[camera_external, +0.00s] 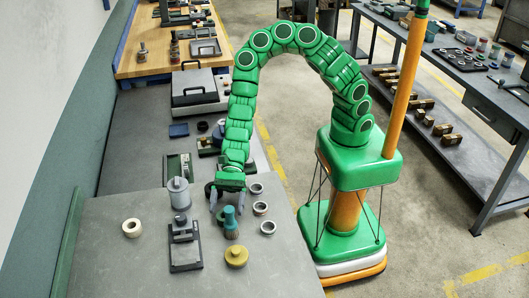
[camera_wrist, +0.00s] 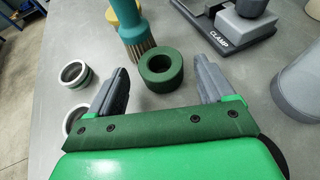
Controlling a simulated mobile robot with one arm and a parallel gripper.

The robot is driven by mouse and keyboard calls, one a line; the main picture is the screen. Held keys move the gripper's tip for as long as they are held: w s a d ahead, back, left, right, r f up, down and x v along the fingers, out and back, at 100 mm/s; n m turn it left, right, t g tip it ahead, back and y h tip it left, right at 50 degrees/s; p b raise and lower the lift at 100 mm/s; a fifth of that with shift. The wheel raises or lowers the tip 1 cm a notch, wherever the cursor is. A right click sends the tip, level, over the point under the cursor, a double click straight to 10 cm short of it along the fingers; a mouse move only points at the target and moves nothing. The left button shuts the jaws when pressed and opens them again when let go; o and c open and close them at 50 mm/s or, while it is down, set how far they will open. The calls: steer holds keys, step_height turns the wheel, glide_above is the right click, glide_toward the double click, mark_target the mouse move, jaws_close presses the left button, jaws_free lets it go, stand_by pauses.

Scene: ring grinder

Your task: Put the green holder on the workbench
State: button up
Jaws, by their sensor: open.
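A dark green ring-shaped piece with a round hole, which looks like the green holder (camera_wrist: 160,75), sits upright on the grey workbench (camera_wrist: 215,130); the bench also shows in the external view (camera_external: 140,265). My gripper (camera_wrist: 160,68) is open. In the wrist view its two grey fingers stand on either side of the green holder, with gaps left and right. Nothing is held. In the external view my gripper (camera_external: 227,204) is low over the bench's far right part, and the holder is hard to make out there beside the teal brush (camera_external: 230,222).
The brush stands close behind the holder in the wrist view. Metal rings (camera_external: 268,227) lie along the bench's right edge. A grey clamp (camera_external: 185,248), grey cylinder (camera_external: 179,194), yellow knob (camera_external: 236,256) and tape roll (camera_external: 132,228) stand nearby. The bench's front left is clear.

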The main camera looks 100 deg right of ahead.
steer(key=shift+v, duration=5.1)
